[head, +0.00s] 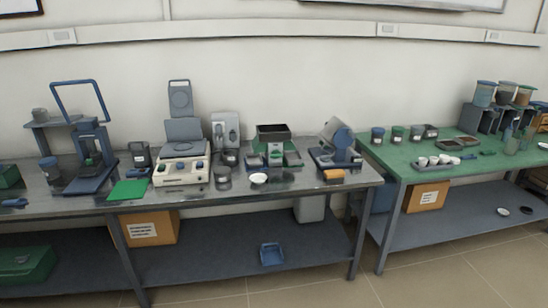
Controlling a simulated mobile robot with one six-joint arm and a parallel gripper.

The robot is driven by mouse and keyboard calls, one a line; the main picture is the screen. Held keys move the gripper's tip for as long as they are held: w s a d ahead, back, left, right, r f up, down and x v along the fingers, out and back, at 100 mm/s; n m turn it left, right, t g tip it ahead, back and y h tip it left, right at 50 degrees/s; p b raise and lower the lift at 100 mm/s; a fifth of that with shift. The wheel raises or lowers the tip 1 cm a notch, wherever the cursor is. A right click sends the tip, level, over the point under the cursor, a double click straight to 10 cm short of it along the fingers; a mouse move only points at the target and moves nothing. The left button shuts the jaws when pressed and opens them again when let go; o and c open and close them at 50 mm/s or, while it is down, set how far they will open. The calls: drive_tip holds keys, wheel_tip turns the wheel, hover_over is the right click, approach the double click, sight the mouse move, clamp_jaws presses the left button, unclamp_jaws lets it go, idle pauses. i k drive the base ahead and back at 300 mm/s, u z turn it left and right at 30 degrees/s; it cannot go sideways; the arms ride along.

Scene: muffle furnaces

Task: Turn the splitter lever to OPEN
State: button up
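A device that looks like the splitter stands near the right part of the grey bench in the head view. It has a dark open hopper (273,131) on top and a green front with a white label (274,153). Green-edged trays (293,159) sit beside its foot. Its lever is too small to make out, so I cannot tell its position. My gripper is not in view.
The grey bench (90,206) also holds a white-fronted instrument (181,172), a blue-framed press (90,155), a white dish (258,179) and a blue-grey machine (340,145). A green bench (385,157) stands to the right. Tiled floor (420,285) shows in front.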

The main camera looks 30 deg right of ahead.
sight(276, 153)
drive_tip(key=z, duration=0.1)
drive_tip(key=i, duration=0.9)
drive_tip(key=u, duration=0.05)
